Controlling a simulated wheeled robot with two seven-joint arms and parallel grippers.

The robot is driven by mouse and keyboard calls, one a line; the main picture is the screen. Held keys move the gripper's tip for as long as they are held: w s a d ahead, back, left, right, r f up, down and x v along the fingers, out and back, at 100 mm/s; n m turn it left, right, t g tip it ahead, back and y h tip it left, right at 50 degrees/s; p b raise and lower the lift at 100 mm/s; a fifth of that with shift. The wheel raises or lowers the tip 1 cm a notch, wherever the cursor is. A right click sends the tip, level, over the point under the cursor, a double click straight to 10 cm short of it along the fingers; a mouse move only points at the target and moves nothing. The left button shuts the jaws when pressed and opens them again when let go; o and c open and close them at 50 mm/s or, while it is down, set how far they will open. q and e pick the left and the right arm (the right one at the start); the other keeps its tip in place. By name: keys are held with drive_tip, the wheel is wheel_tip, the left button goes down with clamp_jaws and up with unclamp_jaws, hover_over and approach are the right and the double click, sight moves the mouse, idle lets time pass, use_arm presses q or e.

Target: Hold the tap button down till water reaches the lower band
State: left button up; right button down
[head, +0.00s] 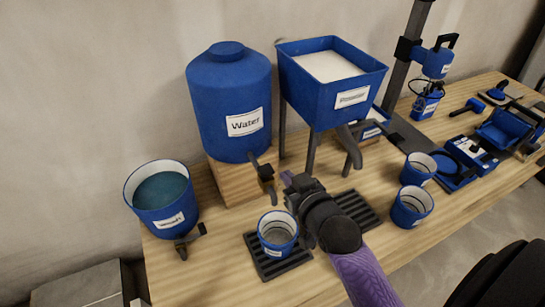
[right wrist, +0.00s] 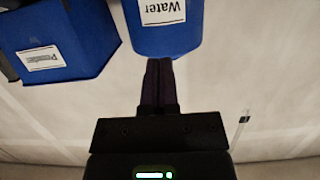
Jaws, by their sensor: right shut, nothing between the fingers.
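The blue water tank (head: 229,112), labelled "Water", stands on a wooden block. Its tap (head: 266,173), with a dark body and a downturned spout, sticks out at the lower right. A blue cup (head: 277,240) stands upright on a black drip grate (head: 258,262) below the spout. Its inside looks grey with ring marks; I cannot make out a water level. My right gripper (head: 289,179) is shut and empty, just right of the tap; contact with the button cannot be told. Its fingers (right wrist: 158,80) also show in the right wrist view, against the tank (right wrist: 165,35). My left gripper is out of view.
A blue powder hopper (head: 330,100) on legs stands right of the tank, its spout above a second grate (head: 357,209). Two blue cups (head: 411,207) stand to the right. An open blue vessel (head: 162,197) with a tap is at the left. Tools crowd the far right.

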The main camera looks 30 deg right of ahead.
drive_tip(key=b, duration=0.4)
hover_over(269, 174)
wheel_tip(269, 174, down, 3)
drive_tip(key=shift+w+r, duration=0.1)
drive_tip(key=shift+w, duration=0.05)
wheel_tip(269, 174, down, 3)
drive_tip(key=shift+r+b, duration=0.1)
drive_tip(key=shift+b, duration=0.35)
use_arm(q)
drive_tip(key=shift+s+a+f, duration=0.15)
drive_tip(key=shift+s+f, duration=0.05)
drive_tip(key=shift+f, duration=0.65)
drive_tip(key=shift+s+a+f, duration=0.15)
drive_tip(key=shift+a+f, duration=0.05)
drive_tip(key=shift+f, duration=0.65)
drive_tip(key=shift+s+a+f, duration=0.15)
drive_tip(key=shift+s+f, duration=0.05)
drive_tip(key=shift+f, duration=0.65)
use_arm(e)
drive_tip(key=shift+f, duration=0.45)
use_arm(q)
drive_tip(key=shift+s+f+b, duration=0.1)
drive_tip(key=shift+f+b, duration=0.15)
drive_tip(key=shift+b, duration=0.1)
use_arm(e)
drive_tip(key=shift+f, duration=0.95)
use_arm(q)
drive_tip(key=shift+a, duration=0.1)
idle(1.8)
